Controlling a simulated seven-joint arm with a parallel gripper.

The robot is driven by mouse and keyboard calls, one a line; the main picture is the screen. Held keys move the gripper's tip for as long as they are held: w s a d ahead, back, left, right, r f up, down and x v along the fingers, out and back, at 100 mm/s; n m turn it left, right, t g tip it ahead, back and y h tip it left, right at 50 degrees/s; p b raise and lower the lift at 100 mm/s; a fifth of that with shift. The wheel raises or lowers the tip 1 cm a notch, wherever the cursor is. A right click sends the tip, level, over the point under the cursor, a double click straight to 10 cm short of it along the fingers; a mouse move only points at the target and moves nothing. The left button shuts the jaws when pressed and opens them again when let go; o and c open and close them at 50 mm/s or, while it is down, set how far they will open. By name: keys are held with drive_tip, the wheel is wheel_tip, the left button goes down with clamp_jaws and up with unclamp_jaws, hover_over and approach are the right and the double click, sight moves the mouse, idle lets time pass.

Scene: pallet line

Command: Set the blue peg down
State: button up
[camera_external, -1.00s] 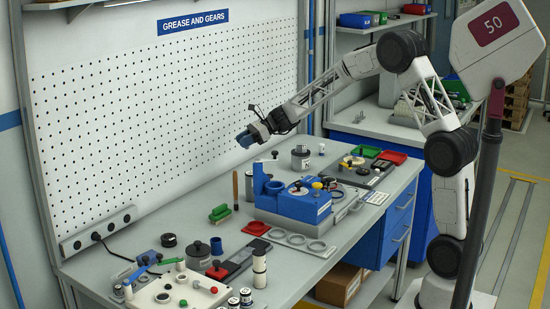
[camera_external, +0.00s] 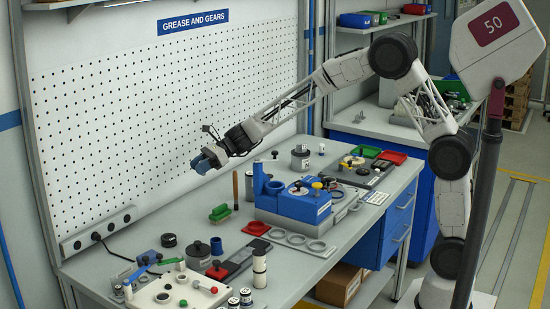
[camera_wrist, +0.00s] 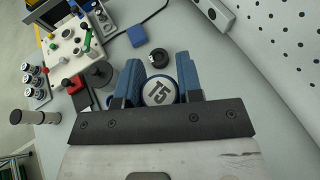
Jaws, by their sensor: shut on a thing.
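The blue peg (camera_wrist: 160,90) shows end-on in the wrist view, with a pale round top marked "T5" and a blue rim. My gripper (camera_wrist: 159,82) is shut on it, with a blue finger on each side. In the external view my gripper (camera_external: 203,160) hangs well above the back part of the bench, left of the blue fixture. The peg cannot be told apart from the blue fingers there, and its lower end is hidden.
The blue fixture (camera_external: 292,205) with an upright post stands mid-bench. The pegboard (camera_external: 165,120) rises behind.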

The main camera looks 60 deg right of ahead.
drive_tip(key=s+a, duration=0.3)
drive_tip(key=a, duration=0.5)
wheel_tip(320, 180, down, 11)
drive_tip(key=shift+w+g, duration=0.3)
drive_tip(key=shift+f, duration=3.15)
drive_tip(key=shift+f, duration=0.1)
drive_tip(key=shift+f+n, duration=0.3)
drive_tip(key=shift+f, duration=1.45)
drive_tip(key=shift+f, duration=0.15)
drive_tip(key=o, duration=0.9)
